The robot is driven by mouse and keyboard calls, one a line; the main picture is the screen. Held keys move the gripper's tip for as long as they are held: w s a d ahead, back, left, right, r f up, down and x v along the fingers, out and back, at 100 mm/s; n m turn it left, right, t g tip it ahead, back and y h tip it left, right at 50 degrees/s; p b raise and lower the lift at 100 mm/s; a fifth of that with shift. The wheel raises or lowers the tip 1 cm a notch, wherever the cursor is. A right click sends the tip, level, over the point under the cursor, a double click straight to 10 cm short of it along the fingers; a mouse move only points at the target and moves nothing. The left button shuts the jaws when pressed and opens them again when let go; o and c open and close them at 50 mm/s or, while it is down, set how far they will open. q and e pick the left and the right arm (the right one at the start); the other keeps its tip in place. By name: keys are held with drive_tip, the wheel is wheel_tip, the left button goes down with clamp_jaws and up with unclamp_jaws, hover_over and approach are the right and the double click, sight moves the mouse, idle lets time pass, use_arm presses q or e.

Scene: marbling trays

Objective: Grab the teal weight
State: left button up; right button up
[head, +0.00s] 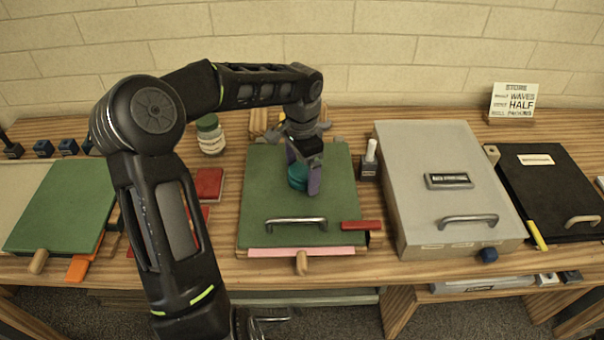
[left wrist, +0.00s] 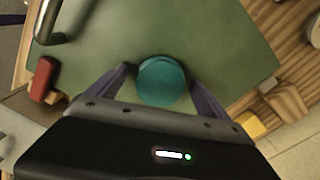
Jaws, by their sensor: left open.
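The teal weight (head: 297,177) is a short round disc on the green board (head: 262,205) in the middle of the table. It also shows in the left wrist view (left wrist: 161,80), resting on the green surface. My left gripper (head: 302,180) is over the board with its purple fingers pointing down. In the left wrist view the open fingers (left wrist: 160,88) stand on either side of the weight, with a gap visible at the sides. In the head view a finger partly hides the weight. My right gripper is not in view.
A metal handle (head: 296,221) and a red block (head: 361,225) lie near the board's front. A grey lidded box (head: 408,165) and a small bottle (head: 369,160) stand to the right. A green-capped jar (head: 210,134) stands behind left, near a brick wall.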

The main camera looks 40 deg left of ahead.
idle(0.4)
use_arm(q)
drive_tip(key=shift+r, duration=0.1)
clamp_jaws()
idle(0.8)
